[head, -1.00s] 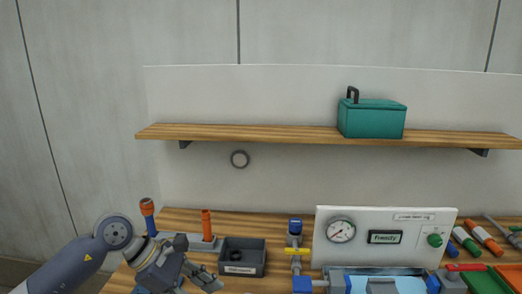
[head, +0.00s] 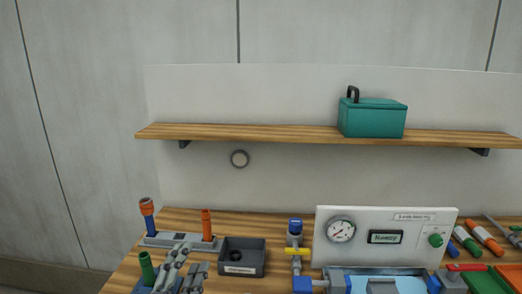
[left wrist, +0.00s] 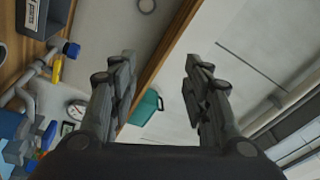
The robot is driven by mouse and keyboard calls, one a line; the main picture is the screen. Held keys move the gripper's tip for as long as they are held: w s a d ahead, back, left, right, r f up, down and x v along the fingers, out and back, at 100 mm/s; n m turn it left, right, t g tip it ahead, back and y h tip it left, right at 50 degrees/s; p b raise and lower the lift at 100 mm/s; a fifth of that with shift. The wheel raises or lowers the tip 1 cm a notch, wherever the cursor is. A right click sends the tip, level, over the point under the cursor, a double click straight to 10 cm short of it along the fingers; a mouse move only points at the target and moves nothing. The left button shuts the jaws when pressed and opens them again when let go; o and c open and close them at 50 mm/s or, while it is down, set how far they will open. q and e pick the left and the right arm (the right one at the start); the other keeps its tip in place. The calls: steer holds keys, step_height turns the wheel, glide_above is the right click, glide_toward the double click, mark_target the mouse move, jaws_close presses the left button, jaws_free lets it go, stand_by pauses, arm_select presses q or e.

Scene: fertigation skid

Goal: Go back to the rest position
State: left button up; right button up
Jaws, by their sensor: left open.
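My left gripper (head: 183,270) shows at the bottom left of the head view, with only its grey fingers in the frame. They point up and stand in front of the bench, left of the dark bin. In the left wrist view the two fingers (left wrist: 160,78) are spread apart with nothing between them. That view is tilted and looks past the fingers at the wall and shelf. My right gripper is in neither view.
A dark bin (head: 242,274), a grey holder (head: 180,240) with orange-topped pieces and a green cylinder (head: 147,268) stand near the gripper. A gauge panel (head: 385,258) and blue-and-yellow valve (head: 296,248) are further right. A teal box (head: 372,119) sits on the shelf (head: 250,133).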

arm_select(q)
steer(key=s+a+f+n+g+y, duration=0.25)
steer(key=s+f+n+g, duration=0.25)
steer(key=s+f, duration=0.45)
steer(key=s+a+f+n+g+y, duration=0.1)
steer(key=s+a+f+n+g, duration=0.4)
steer(key=f, duration=0.7)
steer(key=s+d+f+n+g, duration=0.1)
steer(key=s+f+n+g, duration=0.15)
steer(key=s, duration=0.45)
steer(key=s+d+f+n+g, duration=0.1)
steer(key=s+d+f+g, duration=0.1)
steer(key=s+f+g, duration=0.35)
steer(key=s+f, duration=0.3)
steer(key=f, duration=2.1)
steer(key=s+a+f, duration=0.1)
steer(key=s+f, duration=0.7)
steer(key=s+a+f+m, duration=0.1)
steer(key=s+a+f, duration=0.1)
steer(key=s+f, duration=0.5)
steer(key=shift+s+a+f, duration=0.25)
steer(key=shift+s+f, duration=0.1)
steer(key=shift+s, duration=0.45)
